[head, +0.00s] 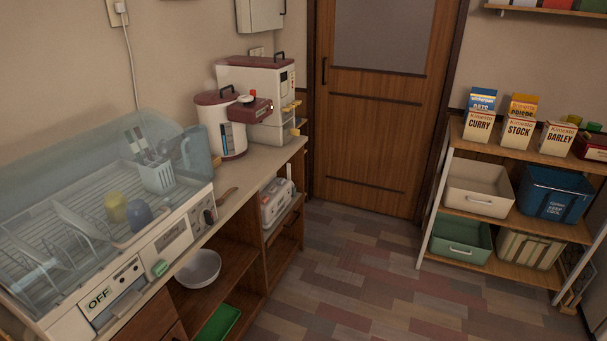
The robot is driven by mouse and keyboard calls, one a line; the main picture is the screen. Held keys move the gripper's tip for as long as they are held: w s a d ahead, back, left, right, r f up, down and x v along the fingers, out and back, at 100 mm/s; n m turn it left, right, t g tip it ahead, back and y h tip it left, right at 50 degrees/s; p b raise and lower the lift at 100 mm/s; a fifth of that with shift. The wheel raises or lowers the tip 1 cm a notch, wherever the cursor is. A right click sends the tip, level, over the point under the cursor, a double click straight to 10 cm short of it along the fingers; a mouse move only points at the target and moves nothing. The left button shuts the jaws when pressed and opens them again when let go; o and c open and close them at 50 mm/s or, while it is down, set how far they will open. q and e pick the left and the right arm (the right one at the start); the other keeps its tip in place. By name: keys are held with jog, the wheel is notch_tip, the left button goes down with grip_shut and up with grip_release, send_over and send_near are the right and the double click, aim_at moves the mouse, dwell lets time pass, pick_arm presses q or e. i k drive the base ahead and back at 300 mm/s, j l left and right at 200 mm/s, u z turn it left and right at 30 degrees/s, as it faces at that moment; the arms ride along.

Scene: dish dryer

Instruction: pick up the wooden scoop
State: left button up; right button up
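Neither of my grippers is in view.
The dryer holds cups, a pitcher and a utensil holder (157,177) under a clear cover. A white and red cooker (220,125) and a larger machine (257,100) stand farther back on the counter. A white bowl (198,268) sits below. The floor (345,275) is clear.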

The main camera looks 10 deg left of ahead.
aim_at(219, 202)
jog(key=i+l, duration=0.1)
jog(key=i, duration=0.4)
jog(key=i+l+u, duration=0.1)
jog(key=i, duration=0.4)
jog(key=i+l, duration=0.15)
jog(key=i, duration=0.3)
